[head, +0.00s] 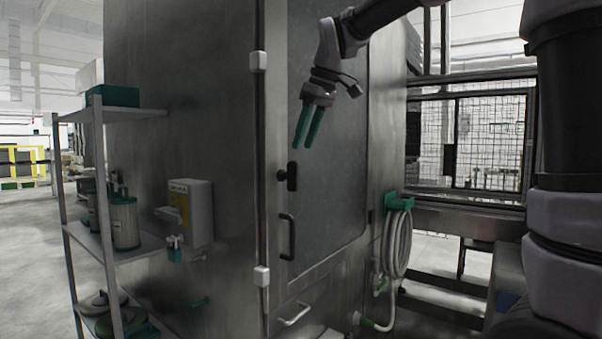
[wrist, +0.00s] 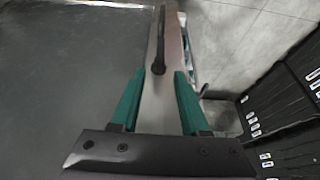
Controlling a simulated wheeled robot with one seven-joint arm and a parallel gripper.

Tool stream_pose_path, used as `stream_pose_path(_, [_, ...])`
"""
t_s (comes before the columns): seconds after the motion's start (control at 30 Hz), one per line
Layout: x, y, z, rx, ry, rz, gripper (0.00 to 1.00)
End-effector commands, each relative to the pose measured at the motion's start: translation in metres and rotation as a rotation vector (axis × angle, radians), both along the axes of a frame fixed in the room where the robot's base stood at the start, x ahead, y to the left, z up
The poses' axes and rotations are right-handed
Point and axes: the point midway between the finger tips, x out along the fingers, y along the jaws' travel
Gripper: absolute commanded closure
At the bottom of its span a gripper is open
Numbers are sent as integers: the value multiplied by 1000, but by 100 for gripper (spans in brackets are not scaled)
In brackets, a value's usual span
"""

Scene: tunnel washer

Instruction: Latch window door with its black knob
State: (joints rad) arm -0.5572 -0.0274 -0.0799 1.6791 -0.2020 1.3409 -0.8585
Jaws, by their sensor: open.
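The window door (head: 335,110) is a tall dark grey panel in the steel washer housing. It looks flush with the housing, but I cannot tell whether it is fully shut. Its black knob (head: 292,177) is on the left edge, above a black bar handle (head: 287,237). My gripper (head: 303,146) is open and empty, with green fingers pointing down, a little above the knob and apart from it. In the wrist view the door's dark surface (wrist: 70,70) fills the left, and a black piece (wrist: 158,52), the knob or handle, shows just beyond and between the fingertips.
A shelf rack (head: 135,249) with canisters stands at left. A white box (head: 198,215) is on the housing's side. A coiled hose (head: 398,243) hangs on a green holder to the right of the door. A lower metal handle (head: 294,315) sticks out below.

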Motion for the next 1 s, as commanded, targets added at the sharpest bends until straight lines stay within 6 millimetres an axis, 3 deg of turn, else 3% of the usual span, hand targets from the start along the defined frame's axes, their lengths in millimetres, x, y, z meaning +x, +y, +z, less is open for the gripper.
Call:
stream_pose_path(0.4, [17, 22, -70, -1, 3, -1, 55])
stream_pose_path(0.6, [21, 27, -85, -1, 1, -3, 55])
stream_pose_path(0.9, [21, 27, -86, 0, 0, -4, 55])
stream_pose_path(1.0, [21, 27, -86, 0, 0, -4, 93])
